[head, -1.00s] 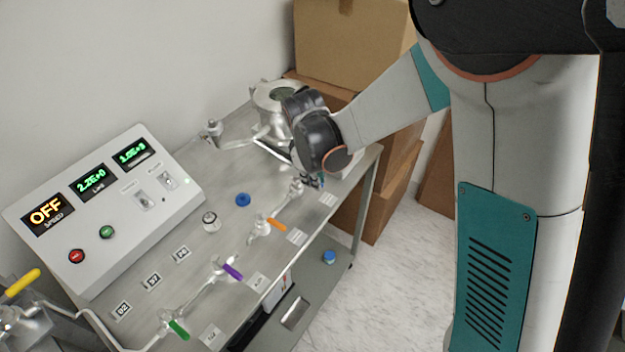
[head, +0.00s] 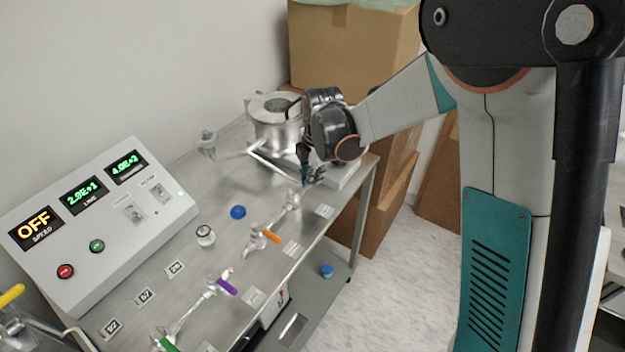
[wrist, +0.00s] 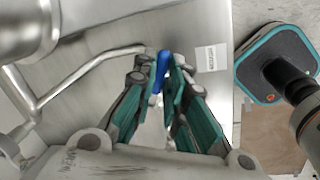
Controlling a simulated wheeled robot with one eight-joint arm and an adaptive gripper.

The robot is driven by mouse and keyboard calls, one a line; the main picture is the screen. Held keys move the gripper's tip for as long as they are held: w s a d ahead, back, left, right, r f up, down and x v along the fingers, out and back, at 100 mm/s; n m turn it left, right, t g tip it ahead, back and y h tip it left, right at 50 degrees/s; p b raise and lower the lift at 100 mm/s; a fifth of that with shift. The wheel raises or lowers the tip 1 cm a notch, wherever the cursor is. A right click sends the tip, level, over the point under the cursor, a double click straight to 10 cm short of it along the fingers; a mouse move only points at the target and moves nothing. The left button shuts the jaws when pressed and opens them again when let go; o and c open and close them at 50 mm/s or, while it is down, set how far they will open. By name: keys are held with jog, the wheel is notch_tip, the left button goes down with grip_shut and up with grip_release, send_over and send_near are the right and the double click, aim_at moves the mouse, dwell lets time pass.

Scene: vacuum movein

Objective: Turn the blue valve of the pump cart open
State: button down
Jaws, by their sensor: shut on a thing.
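The blue valve handle (wrist: 161,70) shows between my fingertips in the wrist view, pointing up the picture. My gripper (wrist: 161,82) is shut on it, with one teal-padded finger on each side. In the head view my gripper (head: 308,177) is at the far right end of the cart top (head: 262,192), over the end of the valve line. The blue handle is mostly hidden there by my fingers; only a small bit shows at the tips. The valve body under my gripper is partly hidden.
Orange (head: 271,237), purple (head: 227,287) and green (head: 167,344) valve handles line the cart's front. A control box (head: 100,225) reads OFF. A steel chamber (head: 275,125) stands behind my gripper. Cardboard boxes (head: 350,45) stand beyond the cart.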

jog(key=n, duration=0.1)
jog(key=w+n, duration=0.1)
jog(key=n, duration=0.1)
jog(key=shift+w+a, duration=0.25)
jog(key=shift+a, duration=0.15)
jog(key=shift+w+a+n+g+y, duration=0.15)
jog(key=shift+w+a+n+y, duration=0.05)
jog(key=shift+n, duration=0.4)
jog(key=shift+w+a+n+g+y, duration=0.15)
jog(key=shift+n+y, duration=0.05)
jog(key=shift+n, duration=0.4)
jog(key=c, duration=1.6)
grip_release()
jog(key=shift+c, duration=0.2)
jog(key=shift+r, duration=0.1)
notch_tip(320, 180, up, 12)
jog(key=s+d, duration=0.1)
jog(key=shift+s+d+f, duration=0.15)
jog(key=shift+d+f, duration=0.05)
jog(key=shift+d, duration=0.2)
